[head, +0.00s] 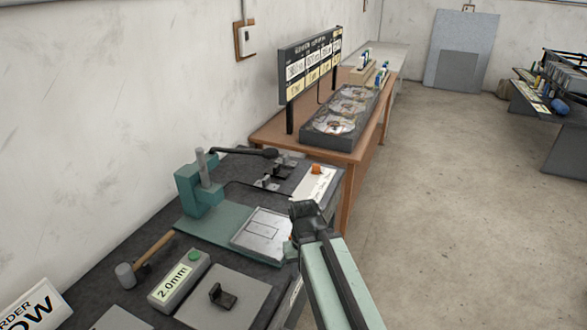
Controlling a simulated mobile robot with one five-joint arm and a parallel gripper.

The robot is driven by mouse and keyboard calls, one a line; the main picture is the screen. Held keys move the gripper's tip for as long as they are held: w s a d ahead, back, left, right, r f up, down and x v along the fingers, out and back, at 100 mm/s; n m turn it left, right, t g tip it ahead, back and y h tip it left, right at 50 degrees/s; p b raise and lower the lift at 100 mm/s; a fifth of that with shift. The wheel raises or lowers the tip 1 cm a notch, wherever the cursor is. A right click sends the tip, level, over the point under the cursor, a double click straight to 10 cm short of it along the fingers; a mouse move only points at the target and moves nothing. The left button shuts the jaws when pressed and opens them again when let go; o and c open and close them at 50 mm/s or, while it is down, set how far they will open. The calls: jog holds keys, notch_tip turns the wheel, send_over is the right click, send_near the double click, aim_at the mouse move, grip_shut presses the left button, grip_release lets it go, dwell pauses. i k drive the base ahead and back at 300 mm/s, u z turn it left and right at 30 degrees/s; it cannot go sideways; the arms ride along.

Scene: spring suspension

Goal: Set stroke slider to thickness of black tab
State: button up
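A small black tab (223,294) stands on a grey square plate (203,309) at the front of the dark bench. Beside it, a grey box with a green button (195,257) carries a label reading 2.0mm (174,284). Further back, a white panel (310,187) bears an orange knob (316,169); I cannot tell whether this is the stroke slider. My gripper (305,210) is at the dark end of my green arm, over the bench's right edge, in front of the white panel and apart from the black tab. Its fingers are not clear.
A green press (200,190) with a long black lever stands on the bench, with a light plate (262,232) before it. A hammer (140,262) lies at left. A wooden table (270,133) with discs and a sign stands behind. Open floor (440,230) lies to the right.

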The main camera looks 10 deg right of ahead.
aim_at(316, 168)
jog(key=u, duration=3.2)
jog(key=k, duration=1.95)
jog(key=z, duration=1.45)
jog(key=i, duration=1.4)
jog(key=u, duration=0.1)
